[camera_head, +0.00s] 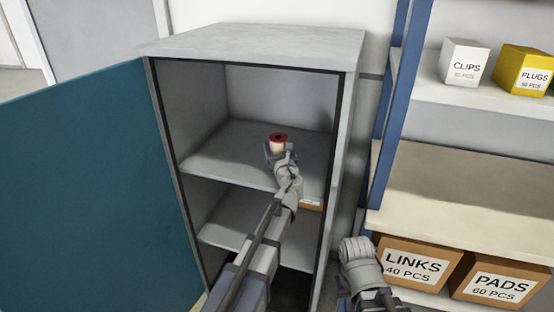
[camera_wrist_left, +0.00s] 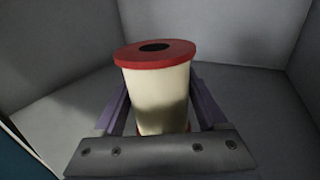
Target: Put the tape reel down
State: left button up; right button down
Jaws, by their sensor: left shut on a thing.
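The tape reel (camera_head: 278,143) is a cream cylinder with a red flange and a dark centre hole. In the left wrist view the tape reel (camera_wrist_left: 158,90) stands upright between the two fingers. My left gripper (camera_head: 275,152) is shut on it, inside the open grey cabinet (camera_head: 250,42), over the upper inner shelf (camera_head: 225,155). The reel's base is mostly hidden by the gripper, so I cannot tell whether it touches the shelf. My right arm shows at the lower right of the head view; its fingers are not visible.
The teal cabinet door (camera_head: 90,190) stands open on the left. A lower shelf (camera_head: 225,235) holds an orange-brown box (camera_head: 311,204), partly hidden by my arm. On the right, a rack holds boxes of clips (camera_head: 463,62), plugs (camera_head: 523,70), links (camera_head: 417,263) and pads (camera_head: 499,282). The upper shelf around the reel is clear.

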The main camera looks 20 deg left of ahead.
pick_arm(q)
jog(key=shift+f+b, duration=1.6)
jog(key=shift+f, duration=0.2)
jog(key=shift+f, duration=0.1)
jog(key=shift+f, duration=0.15)
jog(key=o, duration=1.4)
jog(key=shift+o, duration=0.2)
jog(key=shift+r, duration=0.2)
jog(key=shift+s+d+r, duration=0.1)
jog(key=shift+s, duration=0.1)
jog(key=v, duration=1.1)
jog(key=shift+s+d, duration=0.15)
jog(key=shift+s, duration=0.1)
